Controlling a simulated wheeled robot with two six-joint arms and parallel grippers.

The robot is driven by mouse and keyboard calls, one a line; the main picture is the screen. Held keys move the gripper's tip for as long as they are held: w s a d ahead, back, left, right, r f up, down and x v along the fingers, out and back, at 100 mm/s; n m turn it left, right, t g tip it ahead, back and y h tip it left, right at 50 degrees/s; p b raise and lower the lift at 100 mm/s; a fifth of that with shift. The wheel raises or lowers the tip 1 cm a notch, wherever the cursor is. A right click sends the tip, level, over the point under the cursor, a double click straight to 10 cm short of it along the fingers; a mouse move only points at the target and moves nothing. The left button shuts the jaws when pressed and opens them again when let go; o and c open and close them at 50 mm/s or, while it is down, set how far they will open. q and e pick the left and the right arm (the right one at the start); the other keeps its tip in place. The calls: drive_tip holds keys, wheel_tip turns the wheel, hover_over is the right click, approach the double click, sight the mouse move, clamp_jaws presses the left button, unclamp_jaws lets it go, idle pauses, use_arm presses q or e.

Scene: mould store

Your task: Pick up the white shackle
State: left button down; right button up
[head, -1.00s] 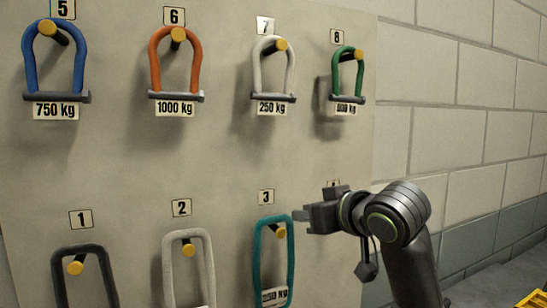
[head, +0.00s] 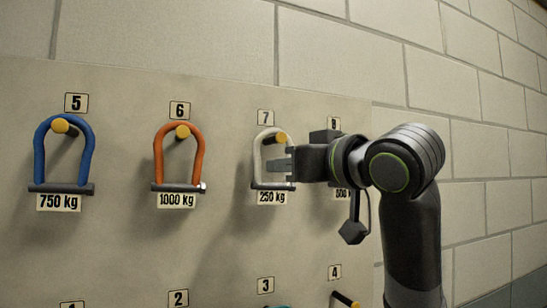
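The white shackle (head: 257,160) hangs on a yellow-tipped peg (head: 281,138) under number 7, above a 250 kg label (head: 271,198). Its bow is up and its grey pin (head: 272,187) is at the bottom. My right gripper (head: 279,165) comes in from the right, its fingertips in front of the shackle's opening and right side, covering part of it. I cannot tell whether the fingers touch the shackle or how far apart they are. My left gripper is not in view.
A blue shackle (head: 41,154) and an orange shackle (head: 158,157) hang to the left on the board (head: 110,240). Number 4's peg (head: 345,299) is at the bottom edge. A block wall (head: 480,150) stands behind.

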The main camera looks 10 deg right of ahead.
sight(260, 163)
drive_tip(key=p+x, duration=0.2)
drive_tip(key=x, duration=0.3)
drive_tip(key=shift+w+a+r, duration=0.1)
drive_tip(key=shift+w+a, duration=0.05)
drive_tip(key=shift+w, duration=0.2)
drive_tip(key=p+x, duration=0.4)
drive_tip(key=shift+w+d+r, duration=0.1)
drive_tip(key=shift+d+r, duration=0.1)
drive_tip(key=shift+r, duration=0.15)
drive_tip(key=shift+w+a+f, duration=0.15)
drive_tip(key=shift+w+a, duration=0.1)
drive_tip(key=shift+w, duration=0.3)
clamp_jaws()
